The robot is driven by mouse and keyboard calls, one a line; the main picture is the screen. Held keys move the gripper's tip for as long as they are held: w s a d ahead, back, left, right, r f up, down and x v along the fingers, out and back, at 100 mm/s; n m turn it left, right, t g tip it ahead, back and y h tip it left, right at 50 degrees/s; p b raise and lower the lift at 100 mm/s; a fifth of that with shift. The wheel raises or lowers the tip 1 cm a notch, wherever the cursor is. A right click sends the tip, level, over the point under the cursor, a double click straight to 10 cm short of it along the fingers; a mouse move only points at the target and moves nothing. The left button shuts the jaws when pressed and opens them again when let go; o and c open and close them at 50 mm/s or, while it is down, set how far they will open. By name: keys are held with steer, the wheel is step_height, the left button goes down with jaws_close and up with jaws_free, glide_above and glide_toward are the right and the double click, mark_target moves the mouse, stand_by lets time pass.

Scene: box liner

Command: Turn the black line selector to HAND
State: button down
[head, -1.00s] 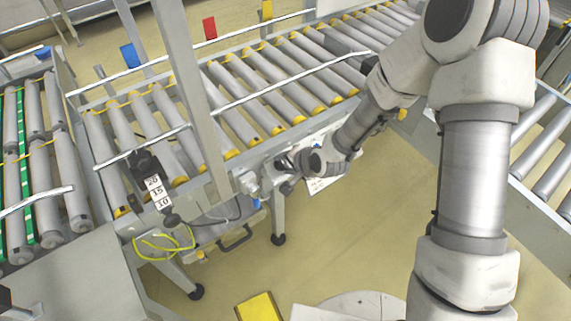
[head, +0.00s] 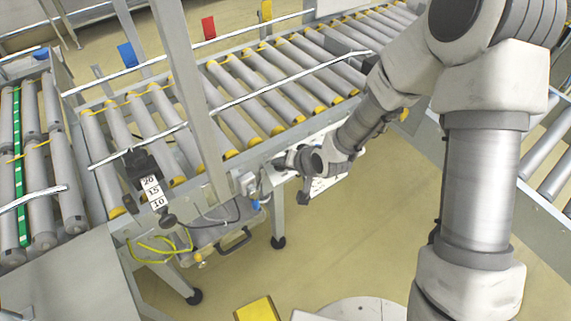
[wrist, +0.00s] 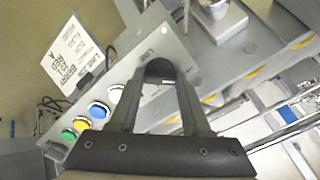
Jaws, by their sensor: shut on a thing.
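The black line selector (wrist: 158,69) is on a grey control panel (wrist: 147,57) in the wrist view, below a label that begins with "LINE". My gripper (wrist: 160,80) has its fingers on either side of the black knob and is shut on it. The fingertips partly cover the knob, and I cannot read which position it points to. In the head view my wrist is beside the conveyor's near side frame, and my arm hides the selector.
Blue (wrist: 98,110), white, green and yellow buttons line the panel left of my gripper. A white printed sign (wrist: 72,52) stands beside it. The roller conveyor (head: 240,125) runs behind. A yellow block (head: 257,308) is on the floor. Open floor lies in front of the conveyor.

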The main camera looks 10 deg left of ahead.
stand_by(0.3)
steer(key=c, duration=0.6)
jaws_free()
steer(key=shift+c, duration=0.2)
steer(key=p+v, duration=0.9)
steer(key=v, duration=0.6)
steer(key=shift+r, duration=0.35)
steer(key=p+v, duration=0.1)
steer(key=p, duration=0.5)
steer(key=shift+s+d+r+p, duration=0.2)
steer(key=shift+s+p, duration=0.1)
steer(key=shift+p, duration=0.1)
steer(key=shift+d+f+p, duration=0.15)
steer(key=shift+d+p, duration=0.05)
steer(key=shift+p, duration=0.15)
